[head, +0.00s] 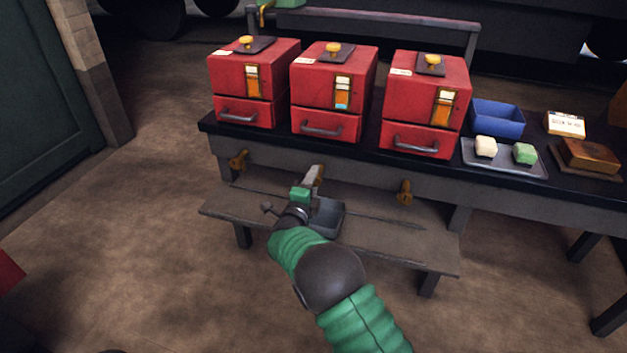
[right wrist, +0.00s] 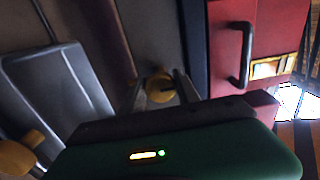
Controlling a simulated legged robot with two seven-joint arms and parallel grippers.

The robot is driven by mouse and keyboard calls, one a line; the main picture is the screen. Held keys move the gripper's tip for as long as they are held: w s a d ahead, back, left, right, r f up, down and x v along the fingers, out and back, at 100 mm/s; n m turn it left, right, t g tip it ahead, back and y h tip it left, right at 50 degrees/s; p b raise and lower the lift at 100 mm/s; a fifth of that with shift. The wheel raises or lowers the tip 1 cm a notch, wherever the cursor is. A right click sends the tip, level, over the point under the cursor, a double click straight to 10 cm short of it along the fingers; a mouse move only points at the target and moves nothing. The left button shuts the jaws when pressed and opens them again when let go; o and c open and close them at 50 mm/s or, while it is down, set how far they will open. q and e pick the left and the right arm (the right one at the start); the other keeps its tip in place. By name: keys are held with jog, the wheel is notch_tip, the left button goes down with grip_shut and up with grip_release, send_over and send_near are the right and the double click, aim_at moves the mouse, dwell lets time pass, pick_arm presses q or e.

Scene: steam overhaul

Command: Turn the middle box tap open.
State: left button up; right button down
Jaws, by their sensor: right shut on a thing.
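The middle red box (head: 333,85) stands on the table between two similar red boxes. My right gripper (head: 316,176) reaches the table's front edge below it. The gripper largely hides the middle tap in the head view. In the right wrist view, the brass tap (right wrist: 160,88) sits between the fingers of my right gripper (right wrist: 163,92), which is shut on it. How far the tap is turned cannot be told. My left gripper is not in view.
Brass taps show below the left box (head: 238,160) and right box (head: 405,192). A grey tray (head: 328,220) sits on the low bench (head: 385,235) under my right gripper. A blue bin (head: 497,117) and a tray (head: 505,170) with two blocks stand right. The left floor is clear.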

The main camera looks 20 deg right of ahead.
jog(key=shift+s+d+n+p, duration=0.1)
jog(key=shift+d+n+p, duration=0.1)
jog(key=shift+n+p, duration=0.85)
jog(key=n+p, duration=0.2)
jog(key=p, duration=0.1)
jog(key=n+p, duration=0.2)
jog(key=n, duration=0.2)
jog(key=shift+p, duration=0.4)
jog(key=n+p, duration=0.2)
jog(key=n, duration=0.2)
jog(key=shift+n+p, duration=0.25)
jog(key=shift+p, duration=0.1)
jog(key=n+p, duration=0.2)
jog(key=n, duration=0.3)
jog(key=c, duration=0.9)
grip_release()
jog(key=shift+a, duration=0.1)
